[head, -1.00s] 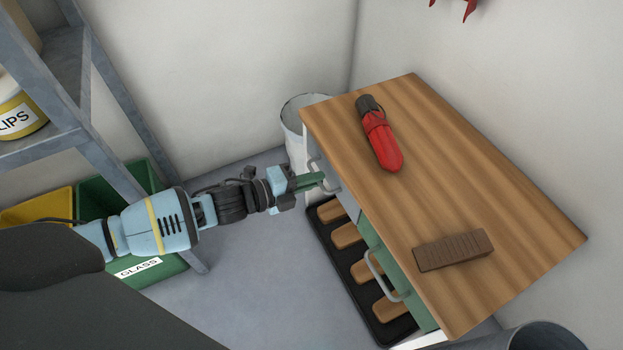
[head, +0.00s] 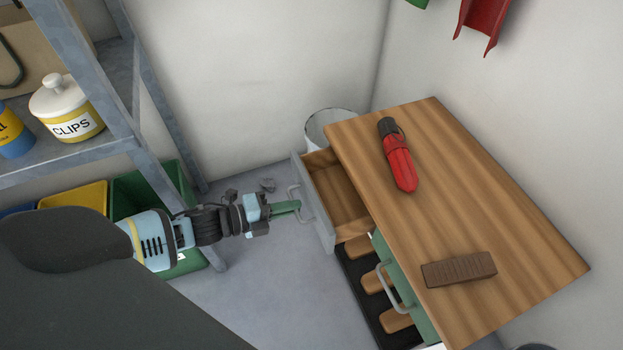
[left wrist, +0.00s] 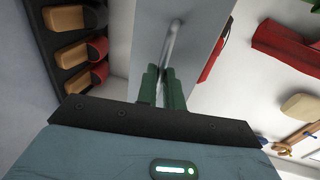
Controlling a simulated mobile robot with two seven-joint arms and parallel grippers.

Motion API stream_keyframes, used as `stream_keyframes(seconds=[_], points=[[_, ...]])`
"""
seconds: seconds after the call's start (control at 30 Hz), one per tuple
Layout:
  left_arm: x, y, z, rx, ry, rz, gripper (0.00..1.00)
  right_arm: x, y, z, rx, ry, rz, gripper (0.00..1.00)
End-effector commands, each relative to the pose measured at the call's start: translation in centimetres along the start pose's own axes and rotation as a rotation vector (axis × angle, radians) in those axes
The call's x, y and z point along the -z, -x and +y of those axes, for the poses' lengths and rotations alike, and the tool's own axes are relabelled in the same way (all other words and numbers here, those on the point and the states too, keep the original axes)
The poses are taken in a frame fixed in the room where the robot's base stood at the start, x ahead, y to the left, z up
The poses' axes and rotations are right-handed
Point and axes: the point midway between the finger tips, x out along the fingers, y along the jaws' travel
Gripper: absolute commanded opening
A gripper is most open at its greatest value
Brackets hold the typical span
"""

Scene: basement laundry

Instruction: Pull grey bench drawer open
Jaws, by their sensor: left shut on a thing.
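The grey bench drawer (head: 313,204) stands pulled out of the wooden-topped bench (head: 460,205). Its wooden inside (head: 340,190) shows and the part in view looks empty. My left gripper (head: 297,206) is shut on the drawer's grey bar handle (head: 306,217). In the left wrist view the green fingers (left wrist: 162,88) close around the handle (left wrist: 172,48) in front of the grey drawer front (left wrist: 198,30). A green drawer (head: 405,290) with its own handle is beside it, nearer to me. My right gripper is not in view.
A red folding-type tool or umbrella (head: 398,160) and a brown ribbed block (head: 458,269) lie on the bench top. A black tray (head: 362,290) with brushes or slippers is below. A metal shelf (head: 115,75) and bins (head: 150,190) stand left.

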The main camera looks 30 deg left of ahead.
Motion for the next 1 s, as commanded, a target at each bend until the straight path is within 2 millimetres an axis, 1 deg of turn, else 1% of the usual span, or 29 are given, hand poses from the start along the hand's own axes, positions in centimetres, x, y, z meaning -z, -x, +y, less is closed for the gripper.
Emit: stream_keyframes(seconds=[0.03, 0.1, 0.2, 0.3, 0.47, 0.77, 0.8, 0.9, 0.97, 1.0], points=[[0.1, 1.2, 0.0, -0.001, 0.001, -0.001, 0.0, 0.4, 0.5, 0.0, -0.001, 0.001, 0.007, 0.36], [0.1, 2.4, 0.3, -0.001, 0.002, 0.0, 0.0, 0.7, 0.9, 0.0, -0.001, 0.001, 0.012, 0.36], [0.0, 3.9, 0.7, 0.0, 0.001, 0.0, 0.0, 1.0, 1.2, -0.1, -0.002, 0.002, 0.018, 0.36], [0.0, 4.8, 0.9, 0.001, 0.001, 0.0, 0.0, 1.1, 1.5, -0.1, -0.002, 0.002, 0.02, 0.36], [0.0, 5.5, 1.1, 0.002, 0.001, 0.0, 0.0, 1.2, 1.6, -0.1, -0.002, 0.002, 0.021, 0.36], [0.0, 5.5, 1.2, 0.002, 0.0, 0.001, 0.0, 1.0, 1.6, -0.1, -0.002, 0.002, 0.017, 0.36], [0.0, 5.5, 1.2, 0.002, 0.0, 0.0, 0.11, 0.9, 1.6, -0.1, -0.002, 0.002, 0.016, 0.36], [0.0, 5.5, 1.2, 0.002, 0.0, 0.0, 0.24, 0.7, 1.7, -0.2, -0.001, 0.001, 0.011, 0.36], [0.0, 5.5, 1.2, 0.002, 0.0, 0.0, 0.3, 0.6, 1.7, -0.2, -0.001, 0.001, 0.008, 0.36], [0.0, 5.5, 1.2, 0.002, 0.0, 0.0, 0.3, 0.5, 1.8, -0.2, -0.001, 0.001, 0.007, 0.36]])
